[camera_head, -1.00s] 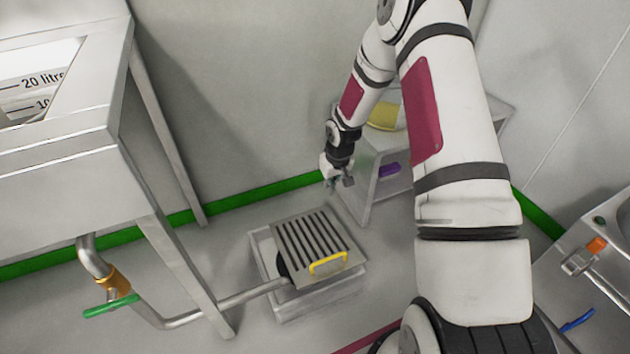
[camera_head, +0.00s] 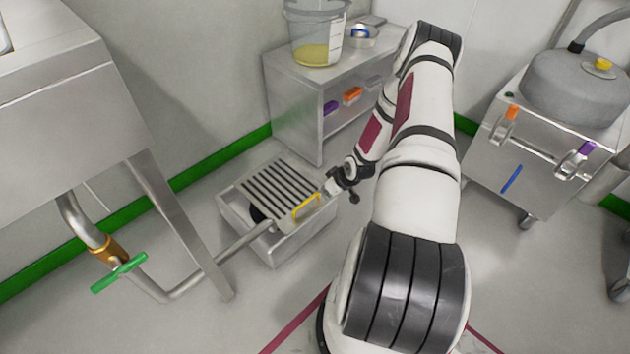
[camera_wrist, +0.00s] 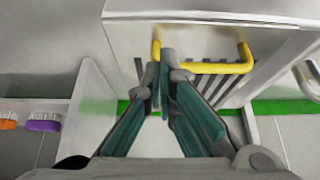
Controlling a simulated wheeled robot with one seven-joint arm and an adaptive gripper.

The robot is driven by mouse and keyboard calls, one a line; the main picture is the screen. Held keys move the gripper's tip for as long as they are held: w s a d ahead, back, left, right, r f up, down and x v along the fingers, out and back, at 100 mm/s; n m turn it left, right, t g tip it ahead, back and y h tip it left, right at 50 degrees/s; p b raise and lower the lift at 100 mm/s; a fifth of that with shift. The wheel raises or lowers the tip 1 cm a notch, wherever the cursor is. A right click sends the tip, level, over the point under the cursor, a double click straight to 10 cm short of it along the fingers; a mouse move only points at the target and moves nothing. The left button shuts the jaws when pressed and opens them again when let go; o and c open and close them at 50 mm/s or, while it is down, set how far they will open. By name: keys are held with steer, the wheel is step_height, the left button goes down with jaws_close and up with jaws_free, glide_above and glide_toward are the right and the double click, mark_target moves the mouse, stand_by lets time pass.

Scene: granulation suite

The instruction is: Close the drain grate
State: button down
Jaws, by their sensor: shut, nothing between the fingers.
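The drain grate (camera_head: 268,185) is a slotted grey metal plate with a yellow handle (camera_head: 306,206) along its right front edge. It sits over an open-topped metal drain box (camera_head: 292,248), skewed to it. A dark gap under its left edge suggests that it is raised, but the exact tilt is unclear. My gripper (camera_head: 350,190) is just right of the handle. In the wrist view, my shut, empty fingertips (camera_wrist: 165,80) overlap the left part of the yellow handle (camera_wrist: 240,66); contact cannot be told.
A metal sink stand (camera_head: 180,200) and a pipe with a green valve lever (camera_head: 119,272) are at left. A metal cabinet (camera_head: 290,110) with a bucket (camera_head: 316,40) stands behind. A wheeled metal cart (camera_head: 500,165) is at right. Floor between grate and cart is partly clear.

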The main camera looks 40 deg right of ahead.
steer(key=shift+s+f+t+b, duration=0.2)
steer(key=shift+f+t, duration=0.1)
steer(key=shift+f, duration=0.5)
steer(key=shift+s+f+t+b, duration=0.1)
steer(key=shift+f+t+b, duration=0.15)
steer(key=shift+f, duration=0.55)
